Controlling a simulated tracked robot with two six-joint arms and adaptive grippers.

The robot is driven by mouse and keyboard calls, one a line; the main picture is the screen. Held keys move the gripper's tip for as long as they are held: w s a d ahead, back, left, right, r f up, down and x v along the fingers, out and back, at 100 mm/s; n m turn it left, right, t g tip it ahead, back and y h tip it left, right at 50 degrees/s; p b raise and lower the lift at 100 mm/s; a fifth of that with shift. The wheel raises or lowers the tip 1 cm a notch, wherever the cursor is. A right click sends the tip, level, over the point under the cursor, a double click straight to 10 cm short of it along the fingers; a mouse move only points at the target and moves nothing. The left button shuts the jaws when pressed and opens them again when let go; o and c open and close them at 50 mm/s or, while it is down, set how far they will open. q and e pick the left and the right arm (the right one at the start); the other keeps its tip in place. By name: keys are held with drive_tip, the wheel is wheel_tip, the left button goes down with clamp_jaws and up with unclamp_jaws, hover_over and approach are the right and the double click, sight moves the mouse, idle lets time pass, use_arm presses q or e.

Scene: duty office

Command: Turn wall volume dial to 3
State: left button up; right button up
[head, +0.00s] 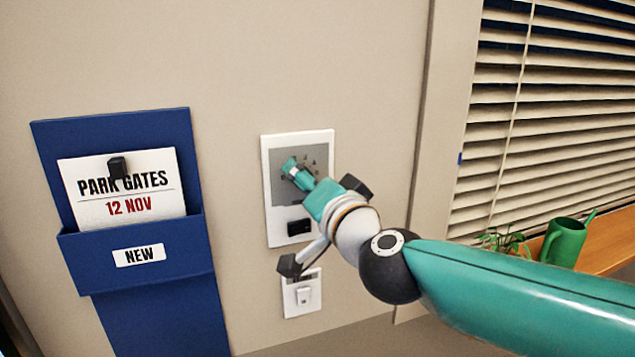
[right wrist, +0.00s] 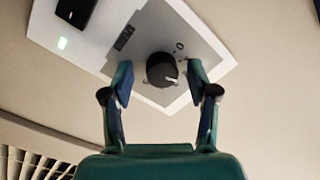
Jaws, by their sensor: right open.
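The volume dial (right wrist: 162,69) is a round black knob with a white pointer mark, on a grey-faced white wall panel (head: 270,220). In the right wrist view the pointer is toward the lower right of the knob. My right gripper (right wrist: 160,78) is open, with one finger on each side of the dial; I cannot tell whether they touch it. In the head view my right gripper (head: 292,169) is in front of the panel and hides the dial. Some scale marks show beside it, but the numbers are too small to read. My left gripper is not in view.
A black block (head: 299,227) is low on the panel, and a small white switch plate (head: 302,293) is below it. A blue wall pocket (head: 150,280) with a "PARK GATES 12 NOV" card (head: 125,190) hangs at left. Window blinds (head: 550,110) and a green watering can (head: 565,243) are at right.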

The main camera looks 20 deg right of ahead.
drive_tip(key=s+d, duration=0.1)
drive_tip(key=s, duration=1.1)
drive_tip(key=shift+d, duration=0.15)
drive_tip(key=shift+w, duration=0.1)
